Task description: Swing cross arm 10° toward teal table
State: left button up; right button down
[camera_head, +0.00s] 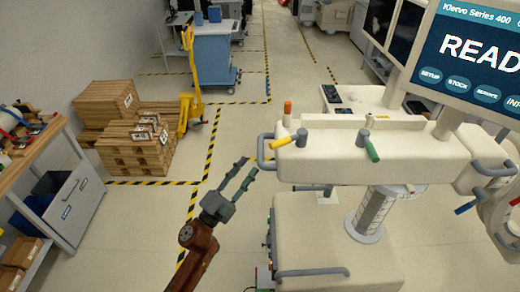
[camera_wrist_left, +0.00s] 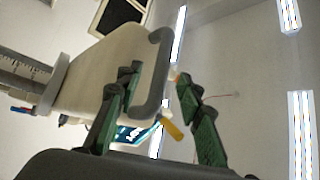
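The cross arm (camera_head: 380,155) is a thick cream beam on a round column (camera_head: 370,213). A grey bar handle (camera_head: 263,150) stands at its left end, beside a yellow lever (camera_head: 280,143). My left gripper (camera_head: 250,165) is open and empty, just left of this handle. In the left wrist view the open fingers (camera_wrist_left: 156,78) show with the grey handle (camera_wrist_left: 160,75) in the gap between them, seemingly a little beyond the tips; I see no contact. My right gripper is out of view.
A cream base cabinet (camera_head: 315,240) stands under the beam. A screen (camera_head: 470,50) rises at the right. Wooden crates (camera_head: 135,150) and a yellow pallet jack (camera_head: 190,85) stand at the left, beside a workbench (camera_head: 70,205). Floor between crates and machine is free.

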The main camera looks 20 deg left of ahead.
aim_at(261, 151)
pick_arm(q)
jog(key=shift+r+p+x, duration=0.15)
jog(key=shift+p+x, duration=0.5)
jog(key=shift+x, duration=1.3)
jog(key=shift+r+p+x, duration=0.15)
jog(key=shift+p+x, duration=0.45)
jog(key=shift+x, duration=1.4)
jog(key=shift+s+d, duration=0.15)
jog(key=c, duration=0.8)
grip_shut()
